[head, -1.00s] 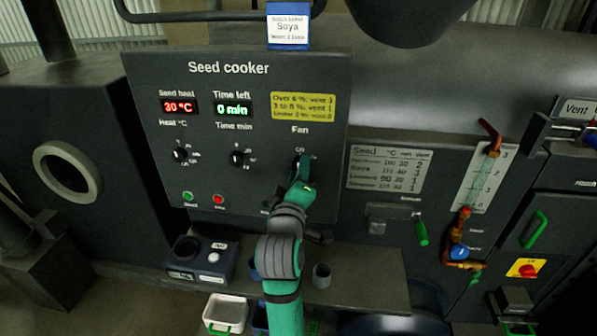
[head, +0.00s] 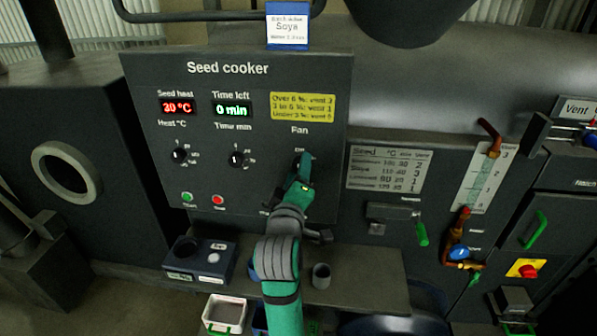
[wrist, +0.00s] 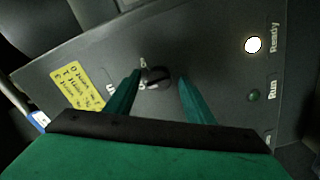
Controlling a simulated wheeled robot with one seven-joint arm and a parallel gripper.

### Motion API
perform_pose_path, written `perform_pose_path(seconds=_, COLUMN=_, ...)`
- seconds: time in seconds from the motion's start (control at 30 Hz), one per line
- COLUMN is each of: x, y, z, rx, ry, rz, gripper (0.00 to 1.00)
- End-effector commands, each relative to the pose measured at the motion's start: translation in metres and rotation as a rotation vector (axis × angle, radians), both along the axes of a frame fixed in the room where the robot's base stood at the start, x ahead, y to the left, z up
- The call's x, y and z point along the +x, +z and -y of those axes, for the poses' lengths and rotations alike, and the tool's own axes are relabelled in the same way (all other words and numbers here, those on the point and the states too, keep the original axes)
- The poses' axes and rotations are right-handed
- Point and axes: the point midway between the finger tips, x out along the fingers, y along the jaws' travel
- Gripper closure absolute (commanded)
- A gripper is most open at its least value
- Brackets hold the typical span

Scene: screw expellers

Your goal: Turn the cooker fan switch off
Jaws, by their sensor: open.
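The Seed cooker panel (head: 240,72) is a dark upright board. Its fan switch is a dark knob under the word "Fan" on the right side, mostly hidden by my gripper (head: 301,168) in the head view. In the wrist view the fan switch (wrist: 156,77) sits between the two green fingers of my gripper (wrist: 158,88). The fingers are open, with a gap to the knob on each side. I cannot tell exactly which mark the knob points to. A white Ready lamp (wrist: 253,45) is lit, and a dark green Run lamp (wrist: 254,95) looks unlit.
The heat knob (head: 180,155) and time knob (head: 236,159) are to the left, above a green button (head: 187,197) and a red button (head: 217,200). A shelf (head: 360,280) juts out below, carrying a meter (head: 200,262) and a small cup (head: 321,276).

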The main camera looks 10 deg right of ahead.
Motion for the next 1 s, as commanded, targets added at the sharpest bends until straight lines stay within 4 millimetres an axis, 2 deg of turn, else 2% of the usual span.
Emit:
perform_pose_path(seconds=0.17, x=-0.02, y=-0.001, z=-0.009, rx=0.0, ry=0.003, rz=-0.001, gripper=0.51)
perform_pose_path(seconds=0.4, x=-0.063, y=-0.001, z=-0.027, rx=0.0, ry=0.006, rz=-0.001, gripper=0.51)
perform_pose_path(seconds=0.6, x=-0.089, y=-0.001, z=-0.033, rx=0.0, ry=0.001, rz=-0.002, gripper=0.51)
perform_pose_path(seconds=0.77, x=-0.098, y=-0.001, z=-0.034, rx=0.0, ry=-0.001, rz=-0.002, gripper=0.51)
perform_pose_path(seconds=1.0, x=-0.099, y=-0.001, z=-0.034, rx=0.0, ry=-0.003, rz=-0.002, gripper=0.51)
